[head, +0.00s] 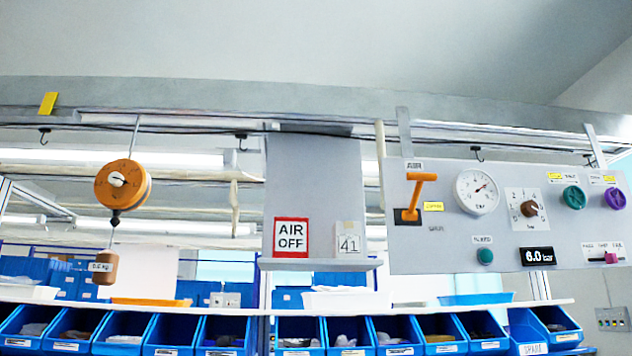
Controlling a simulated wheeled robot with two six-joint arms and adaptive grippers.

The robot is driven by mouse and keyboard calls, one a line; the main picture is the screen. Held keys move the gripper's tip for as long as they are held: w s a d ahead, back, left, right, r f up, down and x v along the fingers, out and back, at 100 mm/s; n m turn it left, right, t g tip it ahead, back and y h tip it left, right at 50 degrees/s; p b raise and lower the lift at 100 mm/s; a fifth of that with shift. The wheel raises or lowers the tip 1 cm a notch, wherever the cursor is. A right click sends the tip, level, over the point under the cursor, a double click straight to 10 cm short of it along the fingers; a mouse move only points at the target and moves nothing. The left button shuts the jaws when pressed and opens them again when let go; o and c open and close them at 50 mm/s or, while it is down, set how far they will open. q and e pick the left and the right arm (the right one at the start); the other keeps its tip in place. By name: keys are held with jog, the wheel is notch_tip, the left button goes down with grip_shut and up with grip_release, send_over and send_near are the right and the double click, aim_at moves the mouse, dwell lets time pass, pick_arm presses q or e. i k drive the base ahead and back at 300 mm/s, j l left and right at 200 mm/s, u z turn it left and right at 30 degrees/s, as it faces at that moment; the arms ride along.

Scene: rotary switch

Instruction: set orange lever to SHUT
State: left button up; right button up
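The orange lever (416,197) is on the left part of a grey control panel (455,255) at the right in the head view. It rises from a dark slot plate, leaning slightly right, with its grip at the top. A yellow label (433,206) is beside it at mid height, and a plain label (436,229) sits lower right. Their words are too small to read surely, so I cannot tell which mark the lever matches. Neither of my grippers shows in this view.
The panel also carries a round gauge (478,191), a brown knob (529,208), green and purple knobs, a 6.0 bar display (538,256) and a pink slider (611,258). An orange balancer (123,184) hangs at left. Blue bins (340,340) line the shelf below.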

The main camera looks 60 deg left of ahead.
aim_at(411, 215)
jog(key=u, duration=1.25)
